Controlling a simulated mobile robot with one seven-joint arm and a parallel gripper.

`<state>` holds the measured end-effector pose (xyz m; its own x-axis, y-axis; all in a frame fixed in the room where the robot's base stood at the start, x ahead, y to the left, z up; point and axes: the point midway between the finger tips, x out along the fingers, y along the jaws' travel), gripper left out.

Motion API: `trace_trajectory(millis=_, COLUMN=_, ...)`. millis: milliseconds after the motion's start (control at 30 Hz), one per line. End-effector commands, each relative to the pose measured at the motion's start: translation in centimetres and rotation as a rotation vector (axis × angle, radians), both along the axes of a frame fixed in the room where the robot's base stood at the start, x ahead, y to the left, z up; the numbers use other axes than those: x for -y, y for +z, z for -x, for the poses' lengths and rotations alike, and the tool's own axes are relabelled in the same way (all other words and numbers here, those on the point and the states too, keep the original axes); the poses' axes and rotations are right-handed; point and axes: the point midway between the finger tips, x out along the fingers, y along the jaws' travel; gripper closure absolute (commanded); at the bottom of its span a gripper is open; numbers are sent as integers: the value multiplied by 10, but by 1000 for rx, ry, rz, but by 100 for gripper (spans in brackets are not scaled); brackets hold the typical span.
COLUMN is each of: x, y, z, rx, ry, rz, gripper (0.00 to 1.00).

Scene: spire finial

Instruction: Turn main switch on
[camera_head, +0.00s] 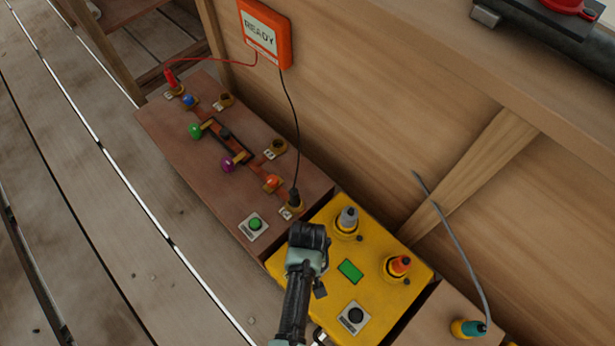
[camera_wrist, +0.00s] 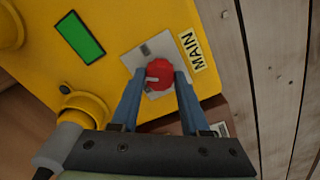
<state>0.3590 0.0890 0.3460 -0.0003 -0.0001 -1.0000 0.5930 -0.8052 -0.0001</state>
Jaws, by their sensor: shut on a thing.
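The main switch is a red round knob (camera_wrist: 160,72) with a pale pointer mark toward the left in the wrist view. In the head view my gripper (camera_head: 307,260) is over the left part of the yellow box and hides the knob. A green rectangle (camera_head: 350,271) is on the box top.
A grey plug (camera_head: 348,217), an orange-red plug (camera_head: 400,264) and a black button (camera_head: 355,315) are on the yellow box. A brown panel (camera_head: 155,115) with coloured knobs and a green button (camera_head: 255,224) adjoins it. An orange display (camera_head: 263,34) reads READY. Plank floor lies left.

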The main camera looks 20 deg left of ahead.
Motion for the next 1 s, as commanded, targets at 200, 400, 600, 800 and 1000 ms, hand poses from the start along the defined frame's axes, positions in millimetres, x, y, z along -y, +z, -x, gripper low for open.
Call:
trace_trajectory(millis=200, x=0, y=4, z=1, rx=-3, ry=-206, rz=1, gripper=100)
trace_trajectory(millis=400, x=0, y=3, z=0, rx=-1, ry=-397, rz=0, gripper=100)
trace_trajectory(millis=600, x=0, y=2, z=0, rx=-2, ry=-584, rz=1, gripper=100)
trace_trajectory(millis=800, x=0, y=1, z=0, rx=-1, ry=-751, rz=-1, gripper=100)
trace_trajectory(millis=1000, x=0, y=1, z=0, rx=0, ry=-879, rz=0, gripper=100)
